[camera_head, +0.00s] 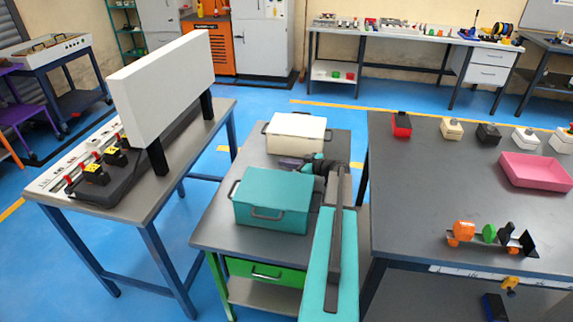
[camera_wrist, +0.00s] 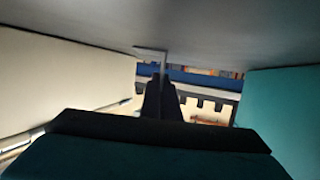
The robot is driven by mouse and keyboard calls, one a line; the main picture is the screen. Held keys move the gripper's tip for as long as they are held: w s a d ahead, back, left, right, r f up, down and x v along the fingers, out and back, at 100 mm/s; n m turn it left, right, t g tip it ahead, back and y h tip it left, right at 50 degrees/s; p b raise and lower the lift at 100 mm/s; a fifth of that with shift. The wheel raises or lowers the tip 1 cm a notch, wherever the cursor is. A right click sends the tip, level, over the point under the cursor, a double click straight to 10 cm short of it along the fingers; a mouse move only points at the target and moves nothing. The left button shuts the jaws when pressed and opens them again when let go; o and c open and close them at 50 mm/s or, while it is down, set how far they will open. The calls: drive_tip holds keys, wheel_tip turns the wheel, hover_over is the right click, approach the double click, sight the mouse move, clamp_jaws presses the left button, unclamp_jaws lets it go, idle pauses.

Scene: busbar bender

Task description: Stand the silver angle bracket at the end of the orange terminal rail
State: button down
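The silver angle bracket (camera_wrist: 150,51) shows in the wrist view as a small light L shape at my fingertips. My gripper (camera_wrist: 162,80) looks shut, its two dark fingers close together with one thin leg of the bracket between them. In the head view my gripper (camera_head: 292,163) reaches between the cream box and the teal box, and the bracket cannot be made out there. On the right table a short row of terminal pieces (camera_head: 489,234) has an orange block at its left end and a dark upright plate at its right end. Its rail is mostly hidden.
The teal box (camera_head: 273,200) and cream box (camera_head: 296,133) stand close on either side of my gripper. The right table (camera_head: 420,190) has a pink tray (camera_head: 536,171) and several small blocks at its back. Its left part is clear.

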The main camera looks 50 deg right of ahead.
drive_tip(key=c, duration=2)
unclamp_jaws()
drive_tip(key=shift+r, duration=0.1)
drive_tip(key=shift+p, duration=0.3)
drive_tip(key=shift+b+v, duration=1.05)
drive_tip(key=shift+v, duration=2.7)
drive_tip(key=shift+o, duration=0.3)
